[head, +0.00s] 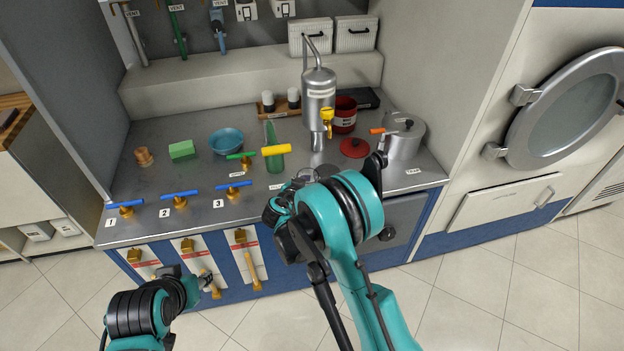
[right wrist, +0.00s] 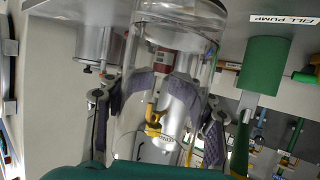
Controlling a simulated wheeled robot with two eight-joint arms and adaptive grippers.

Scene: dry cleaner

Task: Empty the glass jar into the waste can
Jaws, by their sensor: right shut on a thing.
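My right gripper (right wrist: 158,112) is shut on the clear glass jar (right wrist: 128,122), with a grey pad on each side of its wall. In the head view the right gripper (head: 325,178) is over the counter's front part, its arm hiding most of the jar. Whether the jar holds anything is hard to tell. A silver metal can (head: 402,143) with a label in front, likely the waste can, stands right of the gripper. It also shows in the right wrist view (right wrist: 96,45). My left gripper (head: 205,283) is low in front of the cabinet; its jaws are too small to read.
A steel tank (head: 319,97) with a yellow tap stands behind the jar. A red lid (head: 355,147) and red pot (head: 344,113) are close by. Blue-handled valves (head: 180,196), a blue bowl (head: 226,141) and a green block (head: 182,150) occupy the counter's left.

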